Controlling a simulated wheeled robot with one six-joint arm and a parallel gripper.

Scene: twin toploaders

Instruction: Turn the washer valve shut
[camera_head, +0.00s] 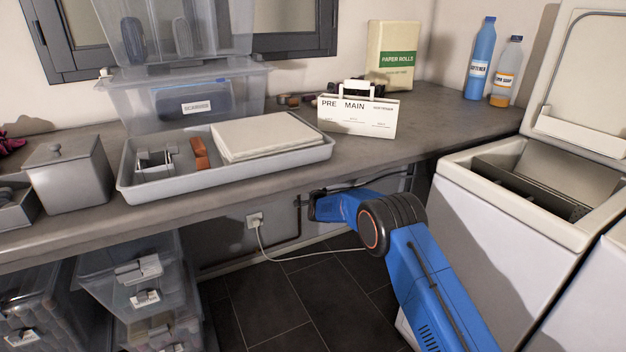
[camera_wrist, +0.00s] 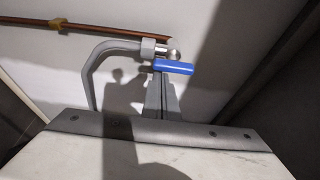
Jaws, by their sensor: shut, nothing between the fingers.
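The washer valve shows in the wrist view as a blue lever handle (camera_wrist: 174,67) lying nearly level in the picture, with a round metal knob (camera_wrist: 173,55) just above it. A grey bent hose or pipe (camera_wrist: 100,66) joins the valve from the left. My gripper (camera_wrist: 160,78) is shut and empty, its fingertips right at the blue handle. I cannot tell whether they touch it. In the head view my blue arm reaches under the counter, and my gripper (camera_head: 314,206) is a dark shape near the back wall; the valve is not distinguishable there.
A grey counter (camera_head: 420,128) hangs over my arm. A white toploader (camera_head: 485,225) stands at the right. A wall socket (camera_head: 255,219) with a white cable is left of my gripper. Clear drawers (camera_head: 140,285) stand at lower left. A copper pipe (camera_wrist: 100,31) runs along the wall.

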